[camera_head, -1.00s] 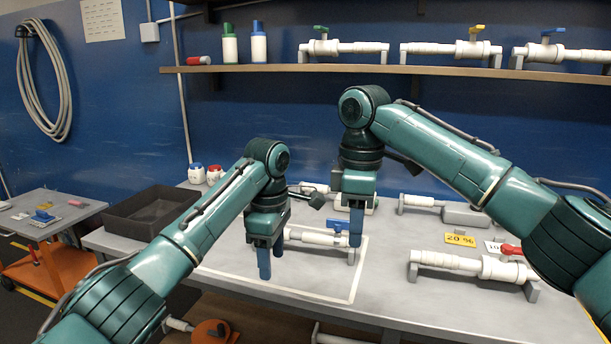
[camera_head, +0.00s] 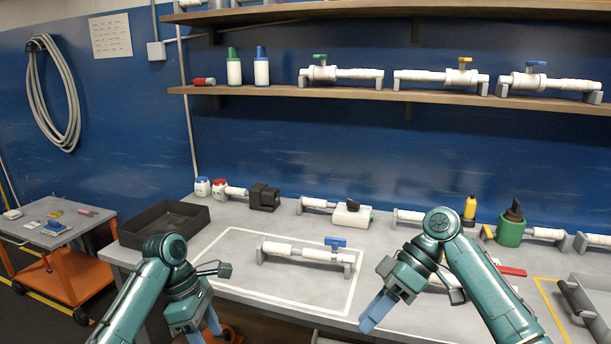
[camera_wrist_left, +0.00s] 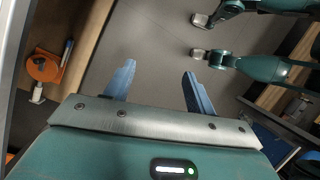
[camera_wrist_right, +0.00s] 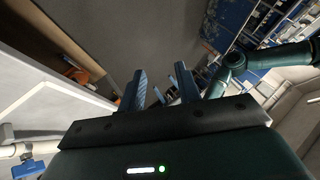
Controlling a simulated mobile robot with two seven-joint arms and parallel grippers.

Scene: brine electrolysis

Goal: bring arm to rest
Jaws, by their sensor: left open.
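My left arm is folded at the lower left of the head view. Its gripper (camera_head: 204,331) hangs at the bench's front edge, with its fingertips partly cut off by the frame. In the left wrist view the blue fingers (camera_wrist_left: 158,68) stand wide apart with only floor between them. My right gripper (camera_head: 368,322) points down and left near the front edge in the head view. In the right wrist view its fingers (camera_wrist_right: 160,70) are apart by a smaller gap, with nothing between them. Both grippers are clear of the white pipe assembly with a blue valve (camera_head: 305,252).
The bench (camera_head: 240,240) holds a black tray (camera_head: 150,226) at left, several pipe fittings along the back and a green-bodied valve (camera_head: 511,230) at right. A grey tray (camera_head: 590,290) stands at far right. An orange cart (camera_head: 78,280) is left of the bench.

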